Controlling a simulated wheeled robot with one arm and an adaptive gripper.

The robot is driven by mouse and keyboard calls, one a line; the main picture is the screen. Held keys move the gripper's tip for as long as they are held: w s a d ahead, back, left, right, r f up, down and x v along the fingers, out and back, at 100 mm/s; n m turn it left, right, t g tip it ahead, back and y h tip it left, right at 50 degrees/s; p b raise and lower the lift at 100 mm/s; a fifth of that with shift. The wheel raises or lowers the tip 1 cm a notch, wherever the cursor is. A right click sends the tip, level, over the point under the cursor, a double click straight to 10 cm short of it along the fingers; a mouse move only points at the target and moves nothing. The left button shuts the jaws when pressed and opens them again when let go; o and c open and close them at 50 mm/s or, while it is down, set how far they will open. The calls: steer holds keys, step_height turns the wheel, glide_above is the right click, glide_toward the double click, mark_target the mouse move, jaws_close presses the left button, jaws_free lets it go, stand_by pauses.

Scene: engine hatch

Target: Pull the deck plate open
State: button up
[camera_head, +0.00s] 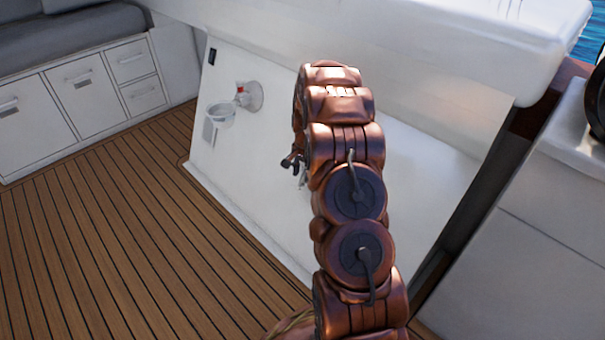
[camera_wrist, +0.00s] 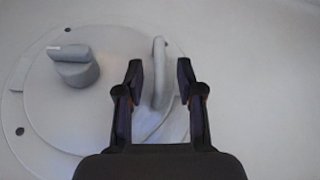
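In the wrist view, a round pale grey deck plate (camera_wrist: 50,110) is set in the pale surface, with dark screw spots at its rim. A grey knob (camera_wrist: 75,68) sits on its left part. A grey upright handle (camera_wrist: 159,60) stands on its right part. My gripper (camera_wrist: 160,78) is open, with one finger on each side of the handle and a visible gap on both sides. The plate's lower right part is hidden by my gripper. In the head view, my gripper (camera_head: 293,162) shows only partly beside my arm, and the plate cannot be made out there.
A white panel (camera_head: 235,165) carries a round fitting with a red part (camera_head: 248,97) and a ring-shaped holder (camera_head: 220,114). White drawers (camera_head: 88,85) stand at the left. A white ledge (camera_head: 430,50) overhangs the panel. The plank floor (camera_head: 110,230) is clear.

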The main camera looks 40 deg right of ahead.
jaws_close()
steer(key=shift+r, duration=0.1)
stand_by(0.5)
